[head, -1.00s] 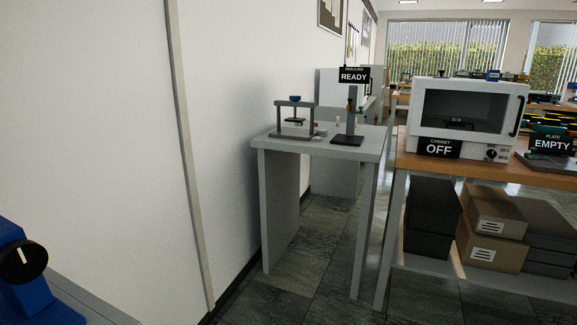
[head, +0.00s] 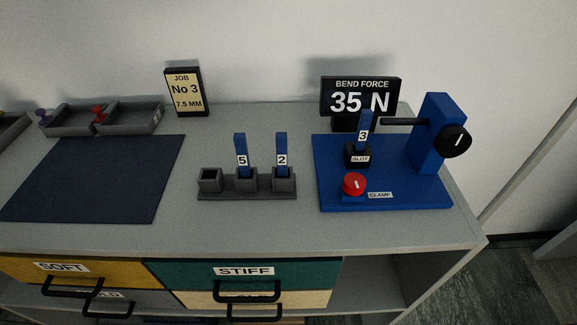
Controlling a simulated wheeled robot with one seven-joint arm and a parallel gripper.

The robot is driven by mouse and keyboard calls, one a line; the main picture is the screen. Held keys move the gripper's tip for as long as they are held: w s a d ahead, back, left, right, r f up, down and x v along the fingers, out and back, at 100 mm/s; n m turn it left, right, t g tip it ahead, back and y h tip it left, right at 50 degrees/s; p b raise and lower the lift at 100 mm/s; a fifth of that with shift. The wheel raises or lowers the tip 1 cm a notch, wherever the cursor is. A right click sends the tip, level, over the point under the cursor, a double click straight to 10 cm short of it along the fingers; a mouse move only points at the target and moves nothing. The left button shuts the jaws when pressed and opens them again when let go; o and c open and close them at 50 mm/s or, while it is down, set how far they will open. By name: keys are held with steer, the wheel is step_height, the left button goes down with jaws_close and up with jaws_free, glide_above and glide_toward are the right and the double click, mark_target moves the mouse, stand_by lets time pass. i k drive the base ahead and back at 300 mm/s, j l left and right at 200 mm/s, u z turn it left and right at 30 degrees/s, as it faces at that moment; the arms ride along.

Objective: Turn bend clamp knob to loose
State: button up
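The bend clamp knob (head: 354,184) is a red round knob with a white mark, at the front left of the blue bend fixture base (head: 420,195). A label reading CLAMP (head: 380,195) lies to its right. A blue strip marked 3 (head: 364,131) stands upright in the black block labelled SLOT (head: 358,158) behind the knob. A blue post (head: 437,125) with a black dial (head: 453,141) and a black rod (head: 400,121) stands at the right. The knob's loose or tight state cannot be read. My gripper is not in view.
A display (head: 360,97) reads BEND FORCE 35 N. A grey rack (head: 247,190) holds strips 5 and 2, its left socket empty. A dark mat (head: 97,178), grey trays (head: 128,117) and a JOB No 3 sign (head: 186,92) are left. Drawers (head: 245,272) sit below.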

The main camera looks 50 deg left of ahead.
mark_target(355, 183)
steer(key=u, duration=1.05)
